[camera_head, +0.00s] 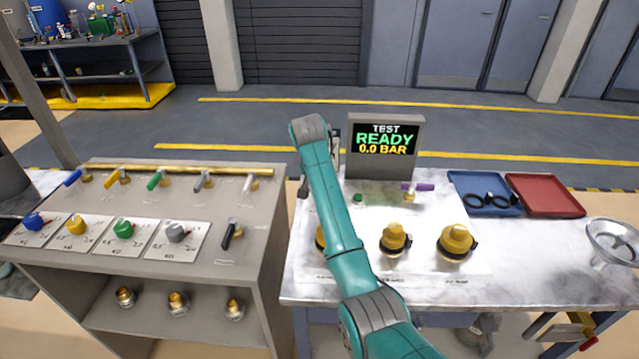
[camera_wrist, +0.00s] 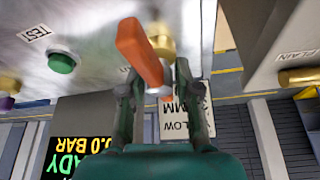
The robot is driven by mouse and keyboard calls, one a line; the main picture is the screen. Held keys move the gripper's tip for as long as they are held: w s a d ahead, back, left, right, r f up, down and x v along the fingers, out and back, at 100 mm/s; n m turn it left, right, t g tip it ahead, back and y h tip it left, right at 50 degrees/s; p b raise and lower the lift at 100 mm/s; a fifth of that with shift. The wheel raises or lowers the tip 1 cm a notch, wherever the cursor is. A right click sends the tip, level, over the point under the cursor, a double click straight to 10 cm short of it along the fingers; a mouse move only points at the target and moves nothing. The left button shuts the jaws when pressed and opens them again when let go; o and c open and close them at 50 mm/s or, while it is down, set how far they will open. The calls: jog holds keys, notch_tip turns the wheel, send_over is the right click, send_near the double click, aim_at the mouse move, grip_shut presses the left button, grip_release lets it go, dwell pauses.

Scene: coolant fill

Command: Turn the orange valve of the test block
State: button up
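The orange valve handle (camera_wrist: 140,50) shows in the wrist view as a tilted lever on a brass fitting (camera_wrist: 160,40). My gripper (camera_wrist: 153,82) has its two fingers apart on either side of the handle's near end. I cannot tell whether either finger touches it. In the head view my teal arm hides this handle, and my gripper is mostly hidden behind the wrist. The test block's screen (camera_head: 384,139) reads TEST READY 0.0 BAR. A green button (camera_wrist: 62,62) labelled TEST and a purple-handled valve (camera_head: 416,188) are on the same block.
Brass capped fittings (camera_head: 456,243) stand at the front of the test table. A blue tray (camera_head: 484,193) and a red tray (camera_head: 545,195) lie to its right. The left bench (camera_head: 190,200) carries several coloured valves and dials. Open floor lies behind.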

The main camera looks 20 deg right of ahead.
jog(key=shift+o, duration=0.8)
jog(key=v, duration=1.2)
jog(key=shift+a, duration=0.1)
